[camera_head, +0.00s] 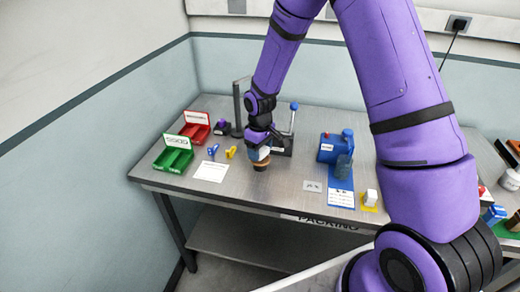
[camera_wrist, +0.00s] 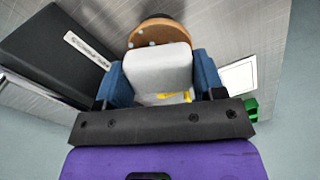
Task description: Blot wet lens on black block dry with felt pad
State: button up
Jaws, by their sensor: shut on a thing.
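My gripper (camera_wrist: 158,85) is shut on a pale grey-white pad (camera_wrist: 157,68), held between its two blue fingers. In the head view my gripper (camera_head: 260,155) is low over the table's left half. Just beyond the pad in the wrist view is a round tan disc (camera_wrist: 158,34) with several small pale spots, which look like drops; I take it for the lens. It also shows in the head view (camera_head: 261,166), right under the gripper. A dark piece is partly visible behind the disc. I cannot tell whether pad and disc touch.
A black labelled box (camera_wrist: 62,55) stands close on the left in the wrist view. A green bin (camera_head: 174,157) and a red bin (camera_head: 195,127) stand left. The front-middle table is mostly clear.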

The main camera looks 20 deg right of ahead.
jog(key=shift+f, duration=0.5)
dwell(0.8)
jog(key=shift+r, duration=0.15)
dwell(1.3)
jog(key=shift+r, duration=3.85)
jog(key=shift+f, duration=0.1)
jog(key=shift+f, duration=3.3)
jog(key=shift+f, duration=0.6)
